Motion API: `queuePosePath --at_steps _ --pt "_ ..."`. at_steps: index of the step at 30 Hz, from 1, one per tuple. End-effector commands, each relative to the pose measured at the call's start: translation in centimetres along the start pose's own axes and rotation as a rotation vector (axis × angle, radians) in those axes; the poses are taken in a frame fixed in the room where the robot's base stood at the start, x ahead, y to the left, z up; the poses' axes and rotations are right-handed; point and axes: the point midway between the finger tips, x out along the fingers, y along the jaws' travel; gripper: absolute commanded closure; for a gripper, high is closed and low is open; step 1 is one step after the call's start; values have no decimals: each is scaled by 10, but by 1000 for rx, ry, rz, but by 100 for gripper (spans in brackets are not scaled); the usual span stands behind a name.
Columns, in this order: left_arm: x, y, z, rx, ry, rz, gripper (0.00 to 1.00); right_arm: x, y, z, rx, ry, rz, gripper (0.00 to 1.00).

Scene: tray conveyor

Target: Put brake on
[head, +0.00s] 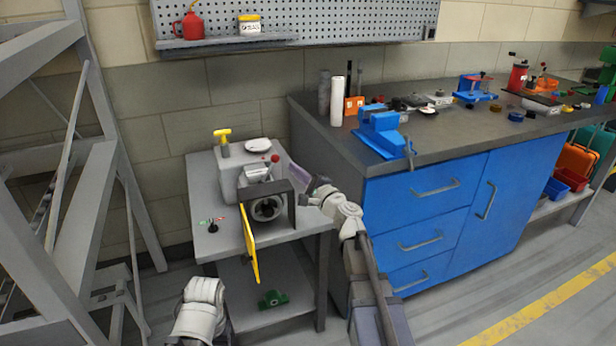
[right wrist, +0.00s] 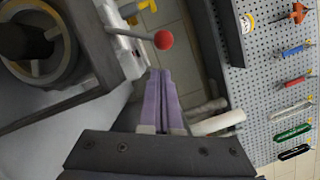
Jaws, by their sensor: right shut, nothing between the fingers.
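A grey machine (head: 265,190) with a dark round opening stands on a small metal table (head: 208,242). Which part is the brake cannot be told for certain. My right gripper (head: 294,174) is to the right of the machine. Its purple fingers (right wrist: 160,74) are shut and empty, pointing past the knob without touching it. Only part of my left arm shows at the bottom; its gripper is out of view.
A yellow panel (head: 249,244) stands out in front of the machine. A yellow-handled tool (head: 223,140) and a white dish (head: 258,145) are behind it. A blue workbench (head: 420,210) with a blue vise (head: 382,132) stands to the right. A grey frame (head: 90,150) is on the left.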

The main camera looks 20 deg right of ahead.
Motion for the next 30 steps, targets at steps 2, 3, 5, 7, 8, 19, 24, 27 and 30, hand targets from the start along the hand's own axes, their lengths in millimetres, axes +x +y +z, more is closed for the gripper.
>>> queuePosePath --at_steps 2,3,5,7,8,19,24,27,30 --pt "-6 0 0 0 0 1 40 7 -2 9 1 -1 0 100" --pt "-8 0 0 0 0 1 40 10 -2 11 1 -1 0 100" --pt "-9 -1 1 -1 0 1 40 13 -1 14 1 -1 0 100" --pt "-10 -1 1 -1 0 2 40 15 -1 17 1 0 0 100" --pt "-10 -1 1 -1 0 2 40 16 -1 17 0 0 0 100" --pt "-10 0 1 -1 0 2 40 16 0 18 0 1 0 100" --pt "-13 -1 1 -1 0 2 40 17 -2 20 -16 1 5 100" --pt "-17 -1 1 -1 0 2 40 18 -3 23 -41 1 13 100" --pt "-18 -1 1 -1 0 2 40 18 -3 23 -55 1 18 100"
